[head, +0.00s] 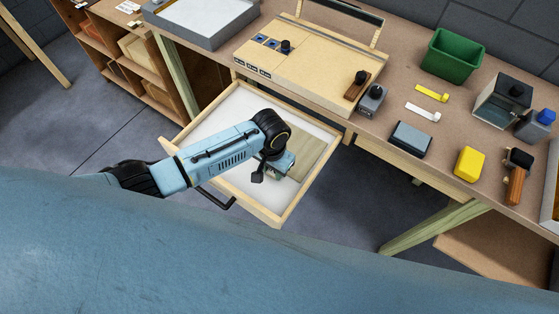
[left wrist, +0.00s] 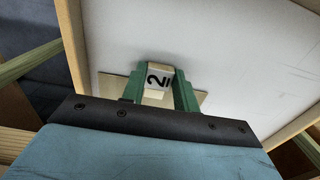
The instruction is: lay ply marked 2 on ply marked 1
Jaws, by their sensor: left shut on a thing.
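My left gripper (head: 276,174) reaches down into the open drawer (head: 282,216). In the left wrist view its green fingers (left wrist: 160,86) are shut on a pale tab marked 2 (left wrist: 157,77). A thin tan sheet, the ply marked 2 (left wrist: 198,98), shows around the fingertips against the white drawer bottom. The ply (head: 313,148) also shows in the head view beside the gripper, partly hidden by it. Whether it touches the drawer bottom I cannot tell. I cannot make out a ply marked 1. My right gripper is out of view.
A wooden board (head: 310,68) with dark knobs and blue squares lies on the bench above the drawer. A grey tray (head: 205,30) stands to the left. A green bin (head: 452,55), a yellow block (head: 469,163) and a grey-blue block (head: 410,138) stand to the right.

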